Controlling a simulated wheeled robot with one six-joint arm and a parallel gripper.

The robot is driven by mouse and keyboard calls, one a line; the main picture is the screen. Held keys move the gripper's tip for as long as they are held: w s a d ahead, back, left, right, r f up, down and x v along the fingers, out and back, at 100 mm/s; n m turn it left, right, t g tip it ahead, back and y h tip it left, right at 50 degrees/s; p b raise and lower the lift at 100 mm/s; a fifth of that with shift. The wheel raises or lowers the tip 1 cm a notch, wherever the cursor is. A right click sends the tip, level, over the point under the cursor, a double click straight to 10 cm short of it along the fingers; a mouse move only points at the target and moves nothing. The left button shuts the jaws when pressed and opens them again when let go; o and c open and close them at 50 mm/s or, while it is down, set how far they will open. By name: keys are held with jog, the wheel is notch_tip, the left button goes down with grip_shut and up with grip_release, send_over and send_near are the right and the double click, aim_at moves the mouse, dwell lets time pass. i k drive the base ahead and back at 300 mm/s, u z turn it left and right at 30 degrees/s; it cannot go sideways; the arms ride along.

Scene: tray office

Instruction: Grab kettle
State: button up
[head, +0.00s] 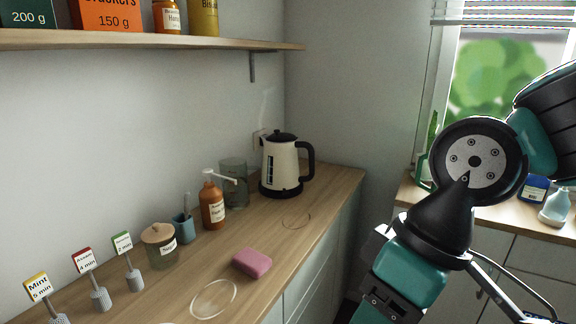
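The kettle (280,165) is cream-white with a black lid, black base and a black handle on its right side. It stands upright at the far end of the wooden counter, close to the wall corner. My arm fills the right part of the head view, in front of the cabinets and well to the right of the kettle. The fingertips of my gripper are not clearly in view at the lower edge. Nothing of my arm touches the kettle.
Left of the kettle stand a clear glass container (234,183) and an orange pump bottle (212,203). Nearer are a lidded jar (161,250), a pink sponge (252,263) and several label holders. A shelf (150,40) hangs above. The counter's right front edge is clear.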

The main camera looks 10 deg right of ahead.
aim_at(280, 167)
jog(key=k, duration=0.3)
jog(key=z, duration=0.9)
jog(key=i, duration=1.9)
jog(key=u, duration=0.3)
